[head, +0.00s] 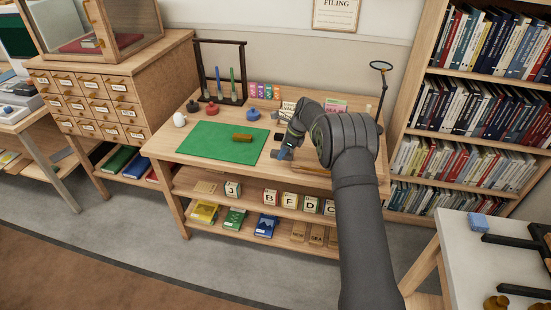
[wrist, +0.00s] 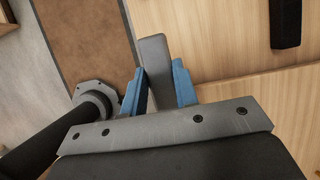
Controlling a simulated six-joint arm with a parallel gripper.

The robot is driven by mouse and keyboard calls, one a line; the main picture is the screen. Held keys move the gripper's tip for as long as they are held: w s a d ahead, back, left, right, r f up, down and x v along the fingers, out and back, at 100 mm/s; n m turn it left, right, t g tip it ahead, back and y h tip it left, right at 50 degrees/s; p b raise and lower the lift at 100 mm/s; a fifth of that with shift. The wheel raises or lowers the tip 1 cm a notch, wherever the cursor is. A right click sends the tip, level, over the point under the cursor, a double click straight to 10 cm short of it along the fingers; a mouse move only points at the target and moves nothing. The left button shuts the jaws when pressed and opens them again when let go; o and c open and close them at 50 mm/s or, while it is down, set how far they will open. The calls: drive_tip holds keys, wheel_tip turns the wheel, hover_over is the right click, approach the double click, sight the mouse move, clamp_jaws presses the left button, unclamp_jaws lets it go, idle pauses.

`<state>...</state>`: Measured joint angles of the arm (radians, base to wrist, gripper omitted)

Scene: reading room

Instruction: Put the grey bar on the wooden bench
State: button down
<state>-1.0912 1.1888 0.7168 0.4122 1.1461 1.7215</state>
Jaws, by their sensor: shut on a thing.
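The grey bar (wrist: 153,58) is a plain, flat-sided block. In the wrist view it stands between the two blue fingers of my gripper (wrist: 158,67), which is shut on it, and its far end sticks out past the fingertips. In the head view my gripper (head: 283,153) is over the middle of the wooden bench (head: 180,155), just right of the green mat. The bar is too small and covered there to make out clearly. The bench's pale wood also shows in the wrist view (wrist: 220,35). I cannot tell whether the bar touches it.
On the bench are a green mat (head: 215,144) with a brown block (head: 242,137), a dark rack (head: 220,75), stamps, and a magnifier (head: 381,67). Lettered blocks and books fill the shelf below. A bookcase (head: 480,75) stands right and a drawer cabinet (head: 160,75) left.

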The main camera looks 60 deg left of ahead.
sight(276, 151)
drive_tip(key=shift+s+a+f, duration=0.45)
drive_tip(key=shift+a, duration=0.15)
drive_tip(key=shift+s+a+f, duration=0.4)
drive_tip(key=shift+s+a, duration=0.05)
drive_tip(key=shift+a, duration=0.15)
drive_tip(key=shift+f, duration=2)
drive_tip(key=c, duration=1.1)
unclamp_jaws()
drive_tip(key=shift+f, duration=0.2)
drive_tip(key=shift+r, duration=0.1)
drive_tip(key=v, duration=1.2)
